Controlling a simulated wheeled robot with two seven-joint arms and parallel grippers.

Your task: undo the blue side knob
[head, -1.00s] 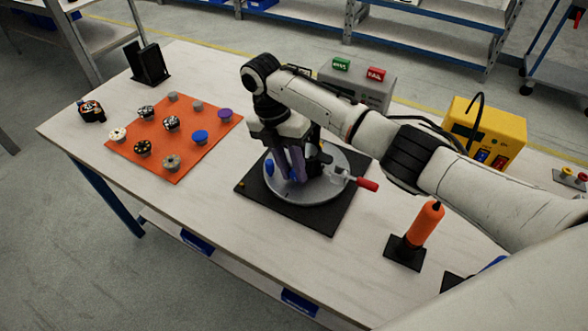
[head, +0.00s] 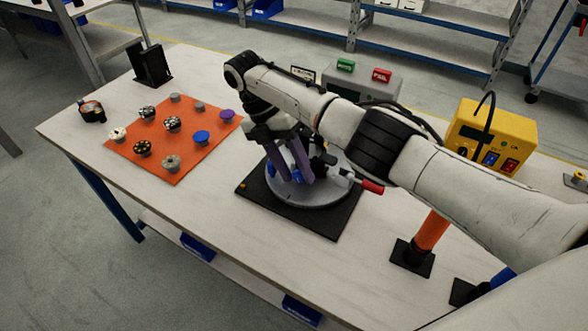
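The round grey fixture (head: 318,196) sits on a black square base plate (head: 300,222) in the middle of the table. Small blue parts show on its left side, one just left of my fingers (head: 269,173) and one between them; which is the side knob I cannot tell. My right gripper (head: 297,181) reaches down over the fixture's left part, its two purple fingers visibly apart. Whether they touch a blue part cannot be made out. A red-handled lever (head: 372,187) sticks out at the fixture's right. The arm hides much of the fixture's top and back. My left gripper is out of view.
An orange mat (head: 150,165) with several knobs lies to the left. An orange-handled tool (head: 431,232) stands in a black holder at the right.

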